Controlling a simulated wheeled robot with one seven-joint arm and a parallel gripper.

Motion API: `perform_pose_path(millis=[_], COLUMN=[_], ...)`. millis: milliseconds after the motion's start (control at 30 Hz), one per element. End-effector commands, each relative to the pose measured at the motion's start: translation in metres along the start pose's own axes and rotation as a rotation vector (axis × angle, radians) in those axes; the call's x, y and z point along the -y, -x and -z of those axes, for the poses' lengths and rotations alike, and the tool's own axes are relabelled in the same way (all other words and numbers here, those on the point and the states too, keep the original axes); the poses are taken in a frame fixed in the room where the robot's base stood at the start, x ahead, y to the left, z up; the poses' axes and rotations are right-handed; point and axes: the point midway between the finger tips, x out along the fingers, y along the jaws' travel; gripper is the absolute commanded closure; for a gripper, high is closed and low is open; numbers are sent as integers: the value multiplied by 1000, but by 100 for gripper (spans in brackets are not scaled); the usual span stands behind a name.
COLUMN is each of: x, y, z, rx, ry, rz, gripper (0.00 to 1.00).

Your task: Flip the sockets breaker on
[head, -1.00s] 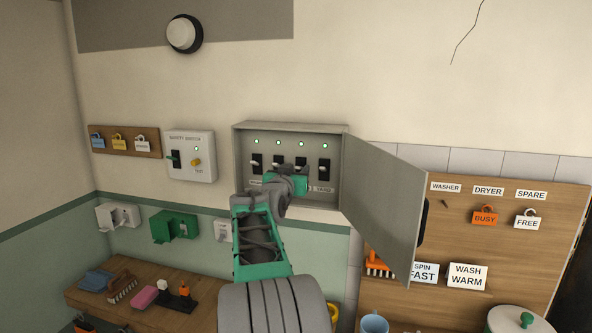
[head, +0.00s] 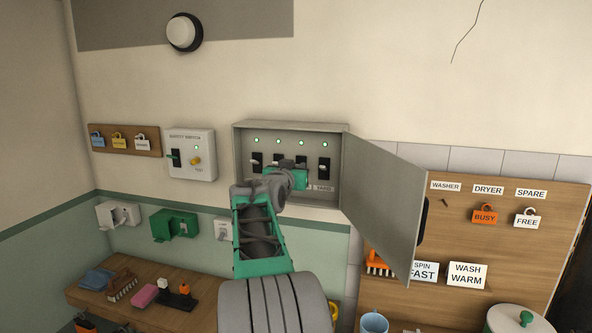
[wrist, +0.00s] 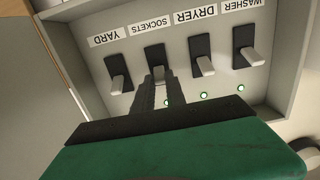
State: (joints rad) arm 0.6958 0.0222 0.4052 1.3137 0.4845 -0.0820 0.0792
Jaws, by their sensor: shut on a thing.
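The sockets breaker (wrist: 155,57) is a black switch with a pale lever under the SOCKETS label, shown upside down in the wrist view. In the head view the sockets breaker (head: 301,161) is third from left in the open grey panel, its lower part hidden by my gripper. My gripper (wrist: 153,88) has its dark fingers shut on the sockets lever, whose pale end shows between the fingertips. In the head view my gripper (head: 299,177) is green and partly hides the panel labels. A green lamp (head: 301,143) is lit above this breaker.
The yard breaker (wrist: 117,72) and the dryer breaker (wrist: 202,54) stand close on either side, with the washer breaker (wrist: 248,46) beyond. The panel door (head: 382,200) hangs open at the right. The safety switch box (head: 190,155) is to the left.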

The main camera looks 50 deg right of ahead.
Motion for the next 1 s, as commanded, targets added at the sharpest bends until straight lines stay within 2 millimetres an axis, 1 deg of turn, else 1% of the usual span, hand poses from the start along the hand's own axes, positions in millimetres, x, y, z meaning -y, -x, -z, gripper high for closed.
perform_pose_path(millis=[33,133,433,467,700,933,1000], x=[0,0,0,0,0,0,0], y=[0,-1,-1,-1,-1,0,3], z=[4,6,4,4,4,4,3], rx=[26,70,81,81,80,80,79], ry=[-1,0,0,0,0,0,0], rz=[-1,0,1,1,1,1,1], gripper=[100,100,100,81,62,62,62])
